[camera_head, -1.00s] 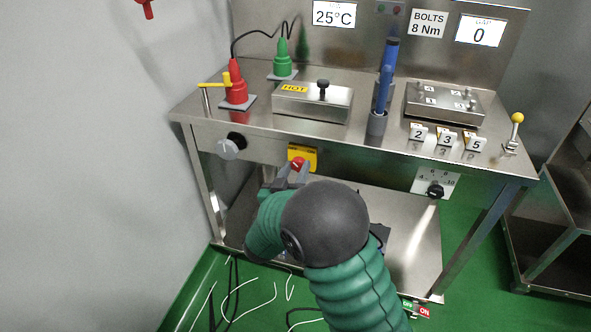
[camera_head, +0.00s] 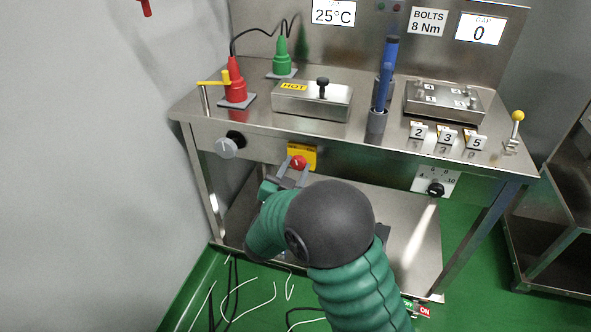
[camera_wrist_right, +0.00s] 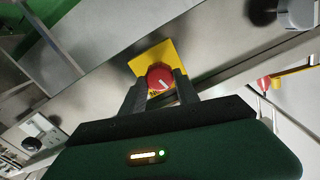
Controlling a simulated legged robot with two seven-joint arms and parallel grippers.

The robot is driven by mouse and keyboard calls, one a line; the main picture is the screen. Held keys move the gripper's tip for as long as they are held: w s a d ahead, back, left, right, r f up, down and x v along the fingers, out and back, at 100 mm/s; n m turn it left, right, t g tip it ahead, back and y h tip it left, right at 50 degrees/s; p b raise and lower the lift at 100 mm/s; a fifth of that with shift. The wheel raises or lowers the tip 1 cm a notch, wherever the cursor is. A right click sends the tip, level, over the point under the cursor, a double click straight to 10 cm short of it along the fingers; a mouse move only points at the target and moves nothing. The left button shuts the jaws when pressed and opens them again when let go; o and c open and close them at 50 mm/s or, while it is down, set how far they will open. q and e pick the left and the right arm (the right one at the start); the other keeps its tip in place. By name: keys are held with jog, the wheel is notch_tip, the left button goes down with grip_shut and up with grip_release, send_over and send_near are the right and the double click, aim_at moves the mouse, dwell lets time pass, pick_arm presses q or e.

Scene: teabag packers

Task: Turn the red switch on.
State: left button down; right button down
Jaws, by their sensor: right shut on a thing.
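The red switch (camera_head: 298,162) is a round red knob on a yellow plate (camera_head: 309,152) on the front panel of the steel bench. In the right wrist view the red switch (camera_wrist_right: 160,77) carries a pale line mark and sits between the fingertips. My right gripper (camera_head: 292,172) reaches it from below and in front, with its two fingers on either side of the knob. In the right wrist view my right gripper (camera_wrist_right: 161,88) is shut on the knob. My left gripper is not in view.
A grey knob (camera_head: 227,147) is left of the switch on the same panel. A black dial (camera_head: 435,189) is at the right. The bench top holds red (camera_head: 236,84) and green (camera_head: 282,59) plugs, a HOT box (camera_head: 312,102) and a yellow-tipped lever (camera_head: 517,117).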

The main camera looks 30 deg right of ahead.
jog(key=m+b, duration=0.1)
jog(key=m, duration=0.1)
jog(key=shift+f+m, duration=0.2)
jog(key=shift+m, duration=0.2)
jog(key=m+b, duration=0.1)
jog(key=m, duration=0.1)
jog(key=shift+f+m+b, duration=0.1)
jog(key=shift+m+b, duration=0.2)
jog(key=m+b, duration=0.4)
jog(key=m, duration=0.2)
jog(key=shift+s+f, duration=0.1)
jog(key=shift+s, duration=0.05)
jog(key=c, duration=0.9)
grip_release()
jog(key=shift+r, duration=0.2)
